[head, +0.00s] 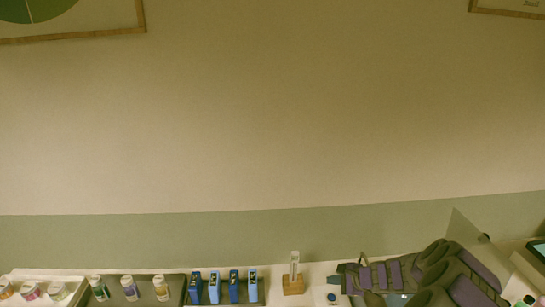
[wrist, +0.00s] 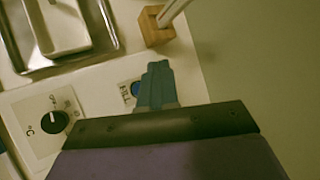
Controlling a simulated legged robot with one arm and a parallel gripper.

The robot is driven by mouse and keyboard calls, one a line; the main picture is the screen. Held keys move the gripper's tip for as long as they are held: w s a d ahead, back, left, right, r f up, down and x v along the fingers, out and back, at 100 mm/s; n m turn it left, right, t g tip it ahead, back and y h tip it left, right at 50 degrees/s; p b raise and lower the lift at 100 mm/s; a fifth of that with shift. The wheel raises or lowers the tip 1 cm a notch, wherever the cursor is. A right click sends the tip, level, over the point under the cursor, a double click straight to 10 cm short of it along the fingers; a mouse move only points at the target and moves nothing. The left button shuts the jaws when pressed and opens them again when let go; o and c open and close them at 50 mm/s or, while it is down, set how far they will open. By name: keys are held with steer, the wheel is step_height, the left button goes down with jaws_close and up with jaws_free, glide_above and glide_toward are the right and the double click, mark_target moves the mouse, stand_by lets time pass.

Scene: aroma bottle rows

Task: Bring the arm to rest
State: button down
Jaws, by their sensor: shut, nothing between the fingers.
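My gripper (wrist: 157,72) shows in the wrist view as blue-grey fingers closed together, with nothing between them. In the head view my gripper (head: 334,280) is at the lower right, at the left end of my folded grey and purple arm. It is over or just beside a white device with a blue button (wrist: 133,89); the exact height gap is hard to tell.
A wooden block (head: 293,286) holding an upright clear piece stands left of my gripper. Farther left are blue clip-like items (head: 233,287), a dark tray with bottles (head: 146,296) and a white tray (head: 70,277). A knobbed white device (wrist: 53,121) sits near a metal tray (wrist: 108,40).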

steer(key=s+a+r+n+g+y+b, duration=0.1)
steer(key=s+a+r+n+g, duration=0.1)
steer(key=s+a+r+n, duration=0.45)
steer(key=s+a+r+n+g+y+b, duration=0.1)
steer(key=s+a+r+n+g, duration=0.15)
steer(key=a+r, duration=0.7)
steer(key=s+a+r+n+g+h+b, duration=0.1)
steer(key=s+a+n, duration=0.15)
steer(key=s, duration=0.35)
steer(key=s+a+r+n+g+b, duration=0.1)
steer(key=s+a+r+n, duration=0.15)
steer(key=s, duration=0.35)
steer(key=s+d+n+g+h+b, duration=0.1)
steer(key=s+d+n+h, duration=0.1)
steer(key=s, duration=0.9)
steer(key=s+d+f+n+g+h+b, duration=0.1)
steer(key=s+d+h, duration=0.4)
steer(key=s, duration=0.7)
steer(key=shift+d+n, duration=0.6)
steer(key=shift+d, duration=0.5)
